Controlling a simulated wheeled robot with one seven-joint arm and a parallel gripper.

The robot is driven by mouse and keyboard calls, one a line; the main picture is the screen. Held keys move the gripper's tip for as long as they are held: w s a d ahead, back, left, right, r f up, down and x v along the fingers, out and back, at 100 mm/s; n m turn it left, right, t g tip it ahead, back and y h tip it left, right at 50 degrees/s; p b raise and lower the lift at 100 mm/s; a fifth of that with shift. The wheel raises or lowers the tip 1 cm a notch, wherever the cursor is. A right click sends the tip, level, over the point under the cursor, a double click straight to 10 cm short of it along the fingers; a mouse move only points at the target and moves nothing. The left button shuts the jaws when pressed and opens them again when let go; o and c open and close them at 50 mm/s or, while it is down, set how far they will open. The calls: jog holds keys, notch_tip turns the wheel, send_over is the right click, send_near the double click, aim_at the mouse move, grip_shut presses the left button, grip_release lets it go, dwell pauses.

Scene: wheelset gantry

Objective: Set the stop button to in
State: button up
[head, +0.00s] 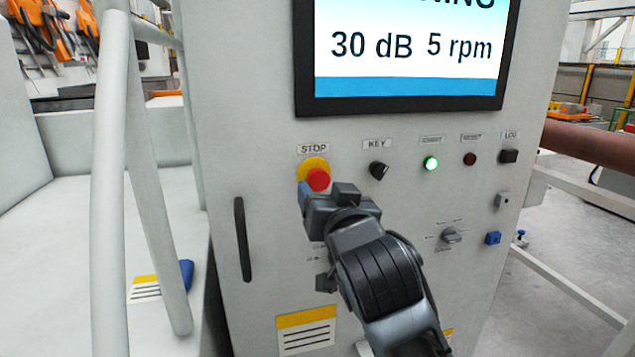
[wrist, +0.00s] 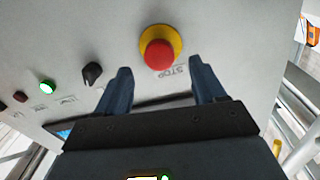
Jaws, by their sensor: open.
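The stop button is a red mushroom head (head: 318,179) on a yellow round base (head: 312,164), on the grey panel under the STOP label. In the wrist view the red head (wrist: 159,55) stands out from its yellow base, just beyond and between the fingertips. My gripper (wrist: 160,75) is open and empty, with its two blue-grey fingers apart. In the head view my gripper (head: 318,192) is in front of the panel just below the button and hides the lower edge of it. I cannot tell whether it touches the button.
Right of the button are a black key switch (head: 379,170), a lit green light (head: 431,163), a dark red light (head: 470,159) and a black LOG switch (head: 508,156). A screen (head: 405,50) is above. A door handle (head: 242,239) and white railing (head: 112,180) are left.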

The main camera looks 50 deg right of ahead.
aim_at(319, 182)
jog(key=shift+p+x, duration=0.3)
jog(key=shift+x, duration=1.9)
grip_shut()
